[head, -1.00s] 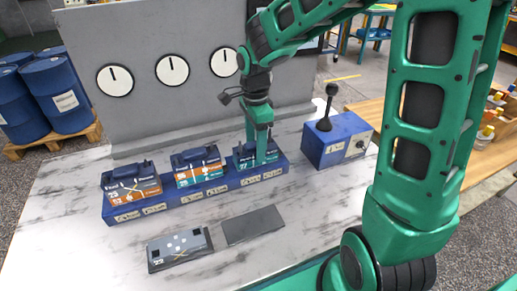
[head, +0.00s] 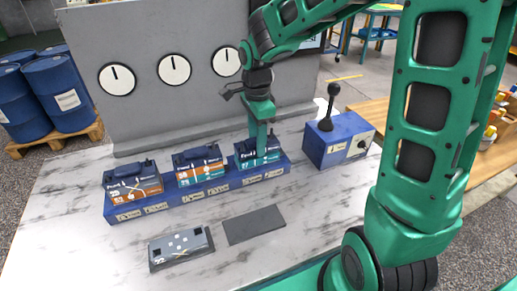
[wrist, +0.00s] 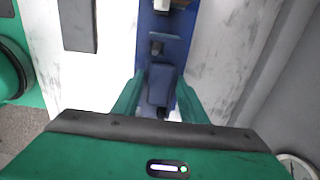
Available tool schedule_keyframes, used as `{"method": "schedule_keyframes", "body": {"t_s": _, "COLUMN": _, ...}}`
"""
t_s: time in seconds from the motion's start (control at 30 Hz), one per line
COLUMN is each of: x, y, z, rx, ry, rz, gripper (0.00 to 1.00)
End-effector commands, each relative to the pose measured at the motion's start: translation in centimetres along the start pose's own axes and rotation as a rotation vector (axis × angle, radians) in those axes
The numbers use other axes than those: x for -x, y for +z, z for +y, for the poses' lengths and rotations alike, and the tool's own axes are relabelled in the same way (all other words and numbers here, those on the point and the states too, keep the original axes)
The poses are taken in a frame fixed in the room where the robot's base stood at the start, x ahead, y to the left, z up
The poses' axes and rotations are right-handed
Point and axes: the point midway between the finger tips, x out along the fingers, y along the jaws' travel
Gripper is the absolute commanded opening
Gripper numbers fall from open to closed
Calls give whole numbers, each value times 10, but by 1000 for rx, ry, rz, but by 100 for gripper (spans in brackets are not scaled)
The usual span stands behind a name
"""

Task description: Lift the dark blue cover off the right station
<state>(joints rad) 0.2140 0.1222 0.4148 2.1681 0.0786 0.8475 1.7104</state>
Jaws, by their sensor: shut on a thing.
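The dark blue cover (head: 247,148) of the right station, with a white and teal label on its front, is at the right end of the blue base (head: 208,197). My gripper (head: 262,155) reaches down onto it from above. In the wrist view, the gripper (wrist: 158,97) has one green finger on each side of the cover's raised handle (wrist: 160,85) and is shut on it. The cover looks upright. I cannot tell whether there is a gap under it. Similar covers stand on the left station (head: 132,185) and middle station (head: 199,165).
A blue box with a black lever (head: 333,145) stands close to the right. A grey wall with round gauges (head: 174,69) rises behind. Marble surface is clear at front left.

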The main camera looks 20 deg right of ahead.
Motion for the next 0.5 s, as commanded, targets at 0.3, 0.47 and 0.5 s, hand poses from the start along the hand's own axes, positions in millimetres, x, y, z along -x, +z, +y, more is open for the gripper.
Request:
{"method": "schedule_keyframes", "body": {"t_s": 0.3, "x": 17, "y": 0, "z": 0, "rx": 1, "ry": -1, "rz": 0, "gripper": 0}}
{"method": "schedule_keyframes", "body": {"t_s": 0.47, "x": 25, "y": 0, "z": 0, "rx": 1, "ry": -2, "rz": 0, "gripper": 0}}
{"method": "schedule_keyframes", "body": {"t_s": 0.5, "x": 27, "y": 0, "z": 0, "rx": 1, "ry": -2, "rz": 0, "gripper": 0}}
